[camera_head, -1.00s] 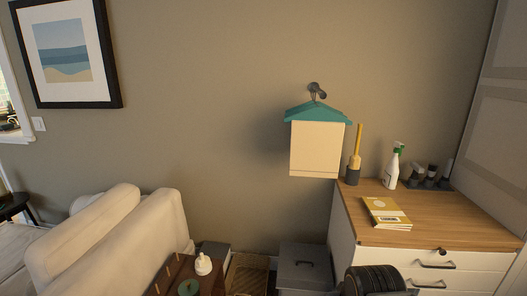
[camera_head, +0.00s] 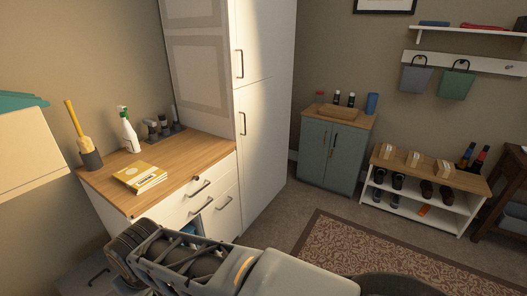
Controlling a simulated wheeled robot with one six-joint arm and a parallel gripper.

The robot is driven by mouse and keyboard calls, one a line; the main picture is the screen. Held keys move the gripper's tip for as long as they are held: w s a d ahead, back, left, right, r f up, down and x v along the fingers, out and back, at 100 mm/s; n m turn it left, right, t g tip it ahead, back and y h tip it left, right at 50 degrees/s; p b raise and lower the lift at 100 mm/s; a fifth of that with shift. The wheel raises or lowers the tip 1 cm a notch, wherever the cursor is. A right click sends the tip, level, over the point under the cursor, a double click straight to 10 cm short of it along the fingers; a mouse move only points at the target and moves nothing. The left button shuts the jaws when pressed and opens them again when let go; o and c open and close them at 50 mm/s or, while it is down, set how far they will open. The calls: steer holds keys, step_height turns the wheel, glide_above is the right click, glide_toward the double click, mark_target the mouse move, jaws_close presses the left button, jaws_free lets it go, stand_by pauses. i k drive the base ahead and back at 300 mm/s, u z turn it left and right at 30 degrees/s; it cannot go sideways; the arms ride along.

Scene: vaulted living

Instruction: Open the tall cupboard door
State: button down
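The tall white cupboard (camera_head: 262,130) stands in the middle of the view, beyond the wood-topped drawer unit. Its front has an upper door (camera_head: 264,45) and a lower door (camera_head: 262,140), and both look shut. The upper door has a dark vertical handle (camera_head: 240,64) and the lower door has a dark vertical handle (camera_head: 243,123), both near their left edges. My arm crosses the bottom of the view, in front of the drawer unit and well short of the cupboard. No gripper fingers show.
The drawer unit (camera_head: 205,159) adjoins the cupboard on the left, with a spray bottle (camera_head: 130,132) and a yellow book (camera_head: 140,176) on top. A grey-blue cabinet (camera_head: 328,157) and a shoe rack (camera_head: 425,182) stand right. Open floor with a patterned rug (camera_head: 370,255) lies before them.

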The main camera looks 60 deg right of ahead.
mark_target(253, 104)
steer(key=z, duration=1.55)
steer(key=k, duration=0.5)
steer(key=z, duration=0.65)
steer(key=i, duration=0.85)
steer(key=z, duration=0.45)
steer(key=i, duration=0.8)
steer(key=u, duration=0.95)
steer(key=i, duration=0.65)
steer(key=u, duration=0.75)
